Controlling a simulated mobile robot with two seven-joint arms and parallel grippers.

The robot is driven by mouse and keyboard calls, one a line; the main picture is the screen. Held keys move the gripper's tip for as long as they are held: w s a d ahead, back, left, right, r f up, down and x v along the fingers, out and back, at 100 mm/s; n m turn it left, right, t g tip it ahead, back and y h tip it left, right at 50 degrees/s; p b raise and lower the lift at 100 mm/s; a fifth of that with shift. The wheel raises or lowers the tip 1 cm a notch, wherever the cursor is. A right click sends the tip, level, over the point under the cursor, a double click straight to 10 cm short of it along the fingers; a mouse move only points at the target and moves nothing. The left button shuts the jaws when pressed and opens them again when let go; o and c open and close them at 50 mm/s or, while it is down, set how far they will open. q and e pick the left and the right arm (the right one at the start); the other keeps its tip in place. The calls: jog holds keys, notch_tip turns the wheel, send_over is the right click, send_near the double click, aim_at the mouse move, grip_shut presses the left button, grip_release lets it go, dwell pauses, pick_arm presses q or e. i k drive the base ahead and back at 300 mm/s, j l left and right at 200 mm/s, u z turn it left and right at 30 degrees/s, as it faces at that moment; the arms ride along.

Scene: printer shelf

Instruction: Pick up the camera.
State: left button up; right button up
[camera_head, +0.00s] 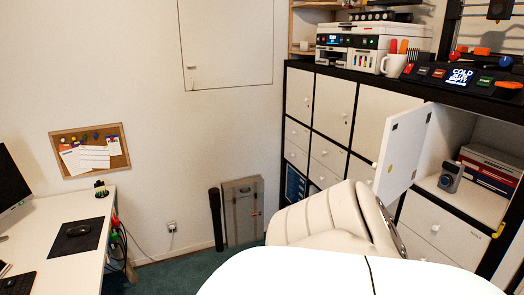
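The camera (449,177) is a small grey-blue box with a round dark lens on its front. It stands in an open compartment of the shelf unit at the right. A white door (402,150) of that compartment is swung open to the left of the camera. Books or boxes (490,168) lie stacked to its right. Neither gripper shows in the view. A large white rounded form with cream padded parts fills the bottom middle, and I cannot tell a gripper on it.
The black-and-white shelf unit (333,105) has closed doors and drawers. A printer (365,45), a white mug (394,65) and a control panel (462,77) stand on top. A white desk (62,255) is at left. Carpet between desk and shelf is partly clear.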

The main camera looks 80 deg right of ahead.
aim_at(451, 174)
jog(key=z, duration=3.8)
jog(key=i+j+z, duration=0.2)
jog(key=i+j, duration=0.45)
